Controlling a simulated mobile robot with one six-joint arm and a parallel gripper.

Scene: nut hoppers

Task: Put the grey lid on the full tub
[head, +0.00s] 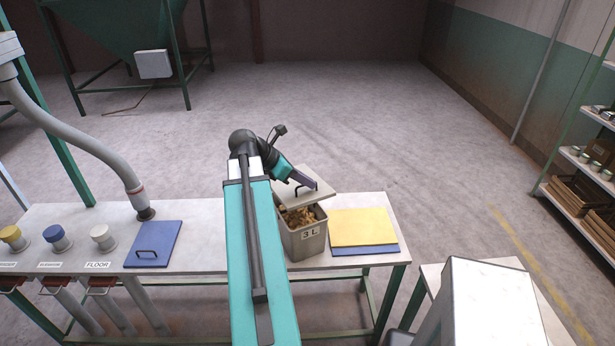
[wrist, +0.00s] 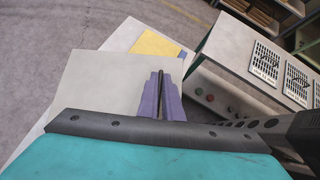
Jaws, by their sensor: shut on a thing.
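The grey lid (head: 312,189) is tilted above the tub, with its dark handle between my fingertips. My gripper (head: 309,184) is shut on that handle. In the wrist view the lid (wrist: 95,85) fills the left of the picture, and my purple-grey fingers (wrist: 161,98) stand at its right edge. The grey tub (head: 306,243), marked "3 L", stands on the bench and is full of brown nuts (head: 299,216). The nuts show at the front, below the lid; the back of the tub is hidden by the lid and my arm.
A blue lid with a handle (head: 153,246) lies left, near a hose nozzle (head: 145,212) and several coloured knobs. A grey box (head: 485,305) stands at front right.

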